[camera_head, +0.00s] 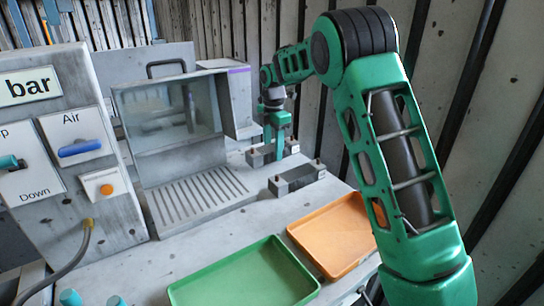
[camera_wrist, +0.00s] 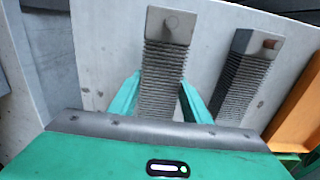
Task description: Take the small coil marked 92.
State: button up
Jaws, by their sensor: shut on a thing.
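Two grey ribbed coils with square end blocks lie side by side on the bench. My gripper (camera_wrist: 160,98) has its green fingers on both sides of the left coil (camera_wrist: 165,65) in the wrist view and is shut on it. The second coil (camera_wrist: 245,75) lies to its right, apart from the fingers. In the head view my gripper (camera_head: 278,128) is at the farther coil (camera_head: 262,156), and the nearer coil (camera_head: 298,178) is free. No number 92 is readable on either coil. I cannot tell whether the held coil is clear of the bench.
An orange tray (camera_head: 330,262) and a green tray (camera_head: 240,296) stand empty at the front. A clear-fronted housing (camera_head: 165,112) with a slotted grille (camera_head: 200,197) stands left of the coils. A control panel (camera_head: 75,150) is at far left. The wall is close behind.

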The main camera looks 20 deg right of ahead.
notch_tip(320, 180, up, 26)
jog(key=shift+f, duration=0.15)
dwell(0.3)
